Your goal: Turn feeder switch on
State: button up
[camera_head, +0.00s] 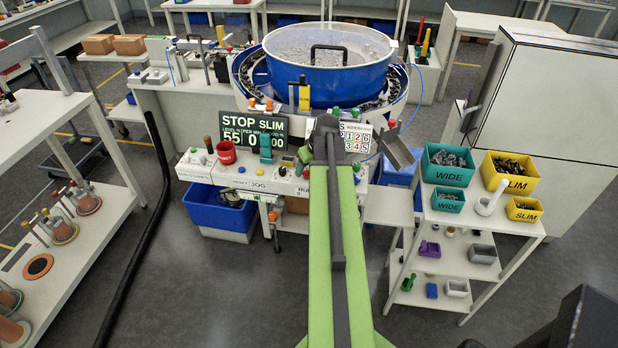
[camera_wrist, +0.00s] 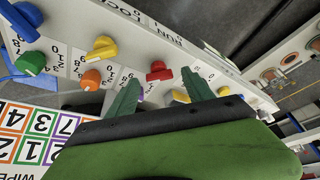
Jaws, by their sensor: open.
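The feeder console (camera_head: 265,180) stands in front of a blue bowl (camera_head: 330,80) in the head view. No label reading "feeder" is legible, so I cannot tell which switch is the feeder switch. In the wrist view my gripper (camera_wrist: 160,77) is open, its two green fingers apart. A red knob (camera_wrist: 159,71) shows between the fingertips on a white panel (camera_wrist: 130,45); I cannot tell whether they touch it. Yellow (camera_wrist: 102,47), orange (camera_wrist: 91,79) and green (camera_wrist: 30,63) knobs are to its left. In the head view my arm hides part of the console.
A display (camera_head: 254,137) reading "STOP SLIM" stands on the console, with a number card (camera_head: 355,137) to its right. A metal chute (camera_head: 396,150) is beside it. Right is a shelf cart (camera_head: 470,215) with teal bins (camera_head: 447,165) and yellow bins (camera_head: 509,172).

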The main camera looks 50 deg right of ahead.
jog(key=shift+f, duration=0.1)
jog(key=shift+w+d, duration=0.1)
grip_shut()
dwell(0.3)
jog(key=shift+m, duration=0.3)
jog(key=m, duration=0.1)
jog(key=m+h, duration=0.1)
jog(key=shift+a+m+g, duration=0.25)
jog(key=shift+m+g, duration=0.05)
jog(key=m, duration=0.2)
jog(key=m+g+h, duration=0.1)
jog(key=m, duration=0.2)
jog(key=shift+w+a+m+h, duration=0.15)
jog(key=shift+w+m+h, duration=0.05)
jog(key=shift+m+h, duration=0.1)
jog(key=m, duration=0.1)
jog(key=m+g, duration=0.1)
jog(key=m, duration=0.1)
jog(key=m+g, duration=0.1)
jog(key=shift+w+h, duration=0.25)
jog(key=shift+h, duration=0.05)
jog(key=m, duration=0.2)
jog(key=m+g, duration=0.1)
jog(key=m, duration=0.1)
jog(key=shift+w+a+m+g, duration=0.1)
jog(key=shift+w+m+g, duration=0.05)
jog(key=shift+m+g, duration=0.15)
jog(key=shift+m, duration=0.3)
